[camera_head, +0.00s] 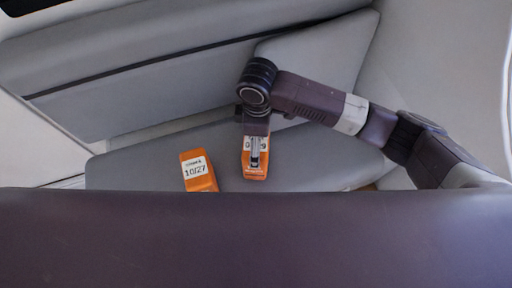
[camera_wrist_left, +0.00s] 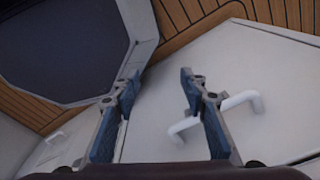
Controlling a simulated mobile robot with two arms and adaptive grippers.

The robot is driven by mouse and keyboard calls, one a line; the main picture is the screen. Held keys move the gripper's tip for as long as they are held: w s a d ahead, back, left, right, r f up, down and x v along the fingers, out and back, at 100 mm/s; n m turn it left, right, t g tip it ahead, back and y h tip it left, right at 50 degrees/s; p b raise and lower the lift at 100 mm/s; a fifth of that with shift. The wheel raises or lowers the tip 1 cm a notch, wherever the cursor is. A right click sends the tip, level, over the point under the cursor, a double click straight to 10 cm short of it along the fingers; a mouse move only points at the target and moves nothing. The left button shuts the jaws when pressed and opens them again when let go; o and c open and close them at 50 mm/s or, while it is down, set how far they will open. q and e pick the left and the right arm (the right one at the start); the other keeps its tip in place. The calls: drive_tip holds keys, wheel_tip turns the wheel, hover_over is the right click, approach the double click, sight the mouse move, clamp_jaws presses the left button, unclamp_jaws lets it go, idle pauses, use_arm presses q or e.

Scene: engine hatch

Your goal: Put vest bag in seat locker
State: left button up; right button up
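Two orange bags lie on the grey seat cushion (camera_head: 300,155) in the head view. The left bag (camera_head: 198,172) has a white label reading 10/27. The right bag (camera_head: 256,172) is partly covered by my right gripper (camera_head: 255,152), whose arm comes in from the right. I cannot tell whether its fingers are shut on this bag. In the left wrist view my left gripper (camera_wrist_left: 160,82) is open and empty. A pale panel (camera_wrist_left: 265,70), possibly the seat locker's front, carries a white handle (camera_wrist_left: 245,101), which is partly hidden behind the right finger.
A grey backrest (camera_head: 170,65) stands behind the cushion, with another grey cushion (camera_head: 325,50) leaning at its right. In the left wrist view, a dark opening or panel with a pale frame (camera_wrist_left: 142,35) is at upper left, beside a wooden slatted floor (camera_wrist_left: 185,15).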

sight(249, 173)
wheel_tip(249, 173, down, 6)
drive_tip(key=p, duration=0.1)
drive_tip(key=shift+s+a, duration=0.15)
drive_tip(key=shift+s, duration=0.05)
drive_tip(key=shift+f, duration=0.1)
drive_tip(key=c, duration=0.6)
use_arm(q)
drive_tip(key=shift+s+r, duration=0.6)
drive_tip(key=shift+s, duration=0.1)
use_arm(e)
drive_tip(key=shift+w, duration=0.1)
drive_tip(key=c, duration=1.2)
